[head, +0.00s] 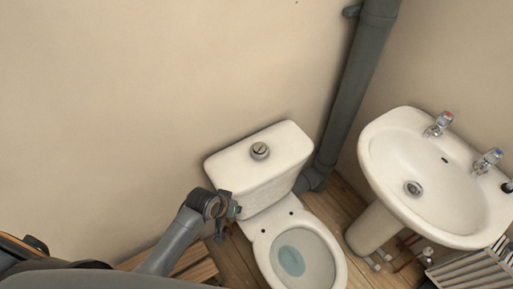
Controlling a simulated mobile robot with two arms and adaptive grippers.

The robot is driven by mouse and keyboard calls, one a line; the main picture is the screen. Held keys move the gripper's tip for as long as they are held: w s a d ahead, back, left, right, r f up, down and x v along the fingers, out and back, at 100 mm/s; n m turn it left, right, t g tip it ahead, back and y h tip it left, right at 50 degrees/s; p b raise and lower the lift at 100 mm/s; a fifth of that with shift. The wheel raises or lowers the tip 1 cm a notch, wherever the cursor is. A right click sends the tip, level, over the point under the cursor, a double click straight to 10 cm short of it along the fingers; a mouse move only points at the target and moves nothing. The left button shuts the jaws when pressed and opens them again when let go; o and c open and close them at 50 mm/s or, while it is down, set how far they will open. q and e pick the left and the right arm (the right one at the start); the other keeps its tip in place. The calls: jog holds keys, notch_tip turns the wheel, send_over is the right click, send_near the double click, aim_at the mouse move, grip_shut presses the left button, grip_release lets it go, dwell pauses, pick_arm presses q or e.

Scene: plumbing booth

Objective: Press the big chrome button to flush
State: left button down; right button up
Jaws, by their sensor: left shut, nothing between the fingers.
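The chrome button (260,150) is round and sits on top of the white cistern lid (284,137) of the toilet, with nothing over it. The toilet bowl (336,262) stands open in front of the cistern, with bluish water inside. My left gripper (236,210) is shut and empty. In the picture it is at the cistern's lower left front, below and left of the button and apart from it. Whether it touches the cistern I cannot tell. My right gripper is not in the view.
A white pedestal sink (385,160) with two taps stands to the right. A slatted rack (470,272) is at the lower right. The wall (120,110) above and left of the cistern is bare.

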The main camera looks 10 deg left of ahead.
pick_arm(q)
jog(key=shift+t+h, duration=0.3)
jog(key=w+r, duration=0.2)
jog(key=w+d+r, duration=0.1)
jog(key=r, duration=0.1)
jog(key=shift+w+d+r, duration=0.15)
jog(key=shift+w, duration=0.25)
notch_tip(320, 180, up, 11)
jog(key=n+t+h, duration=0.2)
jog(key=n, duration=0.1)
send_over(257, 148)
jog(key=shift+w+r+p, duration=0.2)
jog(key=shift+r+p, duration=0.1)
jog(key=shift+p, duration=0.05)
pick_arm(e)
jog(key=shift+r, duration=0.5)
pick_arm(q)
jog(key=shift+f, duration=0.1)
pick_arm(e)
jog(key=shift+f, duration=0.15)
pick_arm(q)
notch_tip(257, 148, down, 7)
jog(key=b, duration=0.7)
jog(key=shift+s+f, duration=0.1)
jog(key=shift+f+b, duration=0.6)
jog(key=shift+f, duration=0.1)
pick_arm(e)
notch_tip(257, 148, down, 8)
